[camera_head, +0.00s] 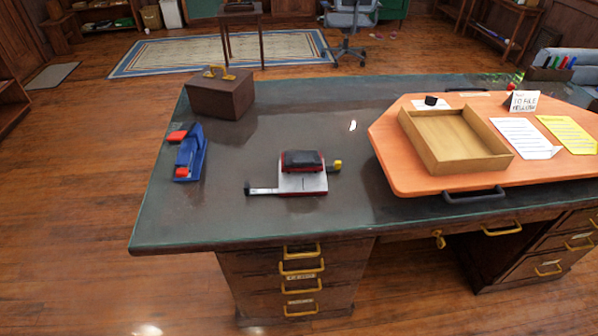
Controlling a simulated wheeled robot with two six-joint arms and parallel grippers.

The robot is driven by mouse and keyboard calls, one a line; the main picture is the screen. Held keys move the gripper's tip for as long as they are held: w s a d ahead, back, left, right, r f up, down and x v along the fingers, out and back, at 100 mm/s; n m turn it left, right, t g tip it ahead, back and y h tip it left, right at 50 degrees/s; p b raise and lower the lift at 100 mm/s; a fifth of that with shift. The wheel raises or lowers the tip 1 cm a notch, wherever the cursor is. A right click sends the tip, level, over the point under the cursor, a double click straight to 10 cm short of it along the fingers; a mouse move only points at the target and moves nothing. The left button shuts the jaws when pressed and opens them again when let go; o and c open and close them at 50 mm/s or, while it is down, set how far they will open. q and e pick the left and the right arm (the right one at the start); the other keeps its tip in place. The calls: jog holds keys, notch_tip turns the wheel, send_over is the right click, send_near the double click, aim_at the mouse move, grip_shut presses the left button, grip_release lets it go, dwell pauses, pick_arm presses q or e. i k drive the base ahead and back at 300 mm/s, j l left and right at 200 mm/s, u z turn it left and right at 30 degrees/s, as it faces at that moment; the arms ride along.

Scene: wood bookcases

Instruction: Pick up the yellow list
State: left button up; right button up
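The yellow list (567,134) is a yellow sheet with lines of print. It lies flat on the orange board (385,165) at the right of the desk, near the picture's right edge. A white printed sheet (524,138) lies just left of it, with a small gap between them. Neither of my grippers shows in the head view.
An open wooden tray (428,152) sits on the board, with a small sign (523,101) behind the sheets. The dark desk (240,215) also bears a blue and red stapler (190,155), a hole punch (302,180) and a brown box (221,97). The desk's front left is clear.

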aim_at(573, 137)
jog(key=z, duration=1.55)
